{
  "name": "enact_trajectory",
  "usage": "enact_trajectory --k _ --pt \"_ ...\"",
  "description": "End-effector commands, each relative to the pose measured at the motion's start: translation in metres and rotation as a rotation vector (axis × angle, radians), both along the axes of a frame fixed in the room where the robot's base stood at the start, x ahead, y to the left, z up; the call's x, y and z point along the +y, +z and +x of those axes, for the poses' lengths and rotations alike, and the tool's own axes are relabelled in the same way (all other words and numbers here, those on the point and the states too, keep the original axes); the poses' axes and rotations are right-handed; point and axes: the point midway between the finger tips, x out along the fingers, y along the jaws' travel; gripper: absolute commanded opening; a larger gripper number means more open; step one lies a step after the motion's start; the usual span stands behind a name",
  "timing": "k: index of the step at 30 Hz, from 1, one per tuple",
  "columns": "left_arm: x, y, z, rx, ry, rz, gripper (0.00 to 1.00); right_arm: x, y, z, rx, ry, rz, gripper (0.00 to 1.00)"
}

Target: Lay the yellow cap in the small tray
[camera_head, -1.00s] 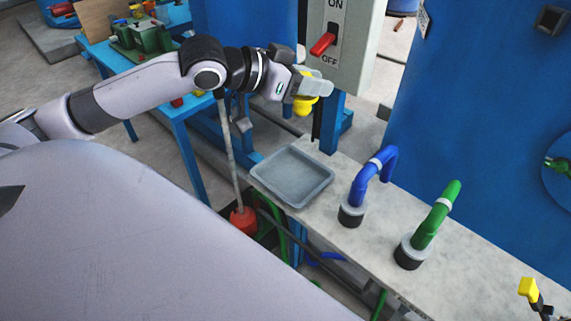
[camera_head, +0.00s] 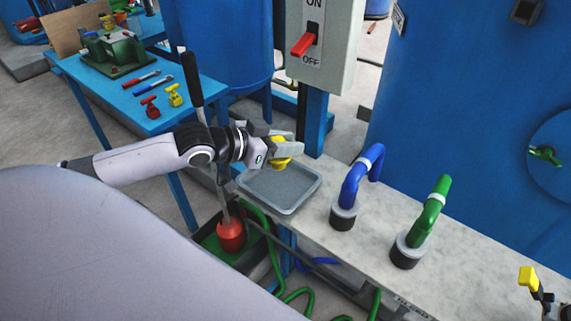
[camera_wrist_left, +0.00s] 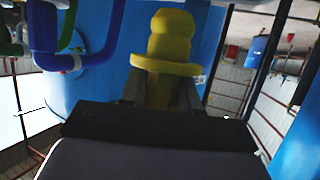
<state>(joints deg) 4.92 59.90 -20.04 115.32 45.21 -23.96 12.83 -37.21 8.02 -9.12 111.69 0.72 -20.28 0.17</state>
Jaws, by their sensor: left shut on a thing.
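The yellow cap (camera_head: 281,163) is held in my left gripper (camera_head: 285,152), just above the back part of the small tray. In the left wrist view the yellow cap (camera_wrist_left: 168,50) stands out between the two fingers, with its wide flange showing. The small grey tray (camera_head: 285,205) sits at the left end of the pale bench and its visible inside is empty. The gripper hides part of the tray's back rim. I cannot tell whether the cap touches the tray. My right gripper is not in view.
A blue bent pipe (camera_head: 362,180) and a green one (camera_head: 429,219) stand on the bench (camera_head: 385,255) right of the tray. A grey switch box (camera_head: 321,45) with a red lever is behind. A blue table (camera_head: 150,105) with tools and valves stands at the left.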

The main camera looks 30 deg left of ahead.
Motion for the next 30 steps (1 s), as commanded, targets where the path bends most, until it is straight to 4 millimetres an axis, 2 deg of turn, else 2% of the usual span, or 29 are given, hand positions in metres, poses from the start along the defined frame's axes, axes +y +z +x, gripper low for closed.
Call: enact_trajectory --k 1,8,15,26,27,29,30 --pt "0.0 -0.007 0.0 0.0 0.0 0.0 0.0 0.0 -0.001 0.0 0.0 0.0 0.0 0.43" --pt "0.0 -0.023 0.0 0.001 0.0 -0.002 0.0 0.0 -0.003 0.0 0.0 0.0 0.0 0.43" --pt "0.0 -0.056 0.0 0.0 0.0 0.001 0.0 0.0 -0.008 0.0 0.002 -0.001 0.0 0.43" --pt "0.0 -0.059 0.0 -0.001 0.0 0.0 0.0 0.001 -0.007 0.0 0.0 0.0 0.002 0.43" --pt "0.0 -0.059 0.0 0.0 0.0 0.001 0.4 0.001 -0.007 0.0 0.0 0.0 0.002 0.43" --pt "0.0 -0.059 0.0 0.0 0.0 0.001 0.56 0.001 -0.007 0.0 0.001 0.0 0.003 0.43" --pt "0.0 -0.059 0.0 0.0 0.0 0.001 0.56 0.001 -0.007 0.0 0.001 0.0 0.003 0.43"
